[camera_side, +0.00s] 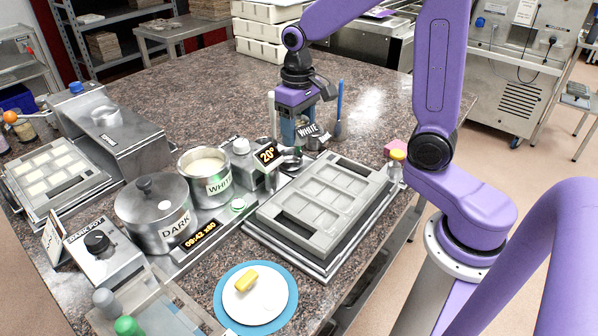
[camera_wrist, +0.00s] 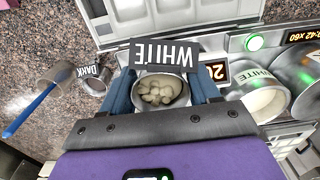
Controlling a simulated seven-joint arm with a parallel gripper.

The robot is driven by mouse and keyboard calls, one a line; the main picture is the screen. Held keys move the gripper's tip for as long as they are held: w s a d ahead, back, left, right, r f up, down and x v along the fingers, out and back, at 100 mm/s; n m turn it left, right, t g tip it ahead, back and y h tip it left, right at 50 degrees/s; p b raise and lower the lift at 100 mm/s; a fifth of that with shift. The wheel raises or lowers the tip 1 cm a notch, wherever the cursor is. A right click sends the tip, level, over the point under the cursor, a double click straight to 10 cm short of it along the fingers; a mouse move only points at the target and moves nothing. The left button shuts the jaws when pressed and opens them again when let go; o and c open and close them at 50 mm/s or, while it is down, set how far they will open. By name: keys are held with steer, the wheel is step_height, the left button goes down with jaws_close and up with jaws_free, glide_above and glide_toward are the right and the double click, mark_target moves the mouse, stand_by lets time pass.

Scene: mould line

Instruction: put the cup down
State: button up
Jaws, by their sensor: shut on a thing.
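The cup is a small metal cup with a dark WHITE label (camera_wrist: 165,54), and it holds several pale pieces (camera_wrist: 160,92). My gripper (camera_wrist: 163,88) is shut on it, with one blue finger on each side. In the side view my gripper (camera_side: 298,132) points down, low over the counter behind the mould, and the cup's label (camera_side: 308,131) shows between the fingers. The cup's base is hidden, so I cannot tell whether it touches the counter.
In the wrist view a cup labelled DARK (camera_wrist: 93,72) stands close left, beside a container with a blue spatula (camera_wrist: 32,108). The grey mould (camera_side: 322,205), a lit 20° display (camera_side: 267,154) and the WHITE pot (camera_side: 205,175) are nearby. The counter behind (camera_side: 200,85) is clear.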

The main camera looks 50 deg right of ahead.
step_height(320, 180, up, 10)
steer(key=w+d+n, duration=0.3)
steer(key=w+d, duration=1.2)
steer(key=d, duration=0.1)
steer(key=f, duration=2.2)
steer(key=shift+w+f, duration=0.2)
steer(key=shift+f, duration=0.2)
steer(key=shift+f, duration=0.1)
steer(key=o, duration=1.2)
steer(key=shift+c, duration=0.2)
step_height(320, 180, up, 12)
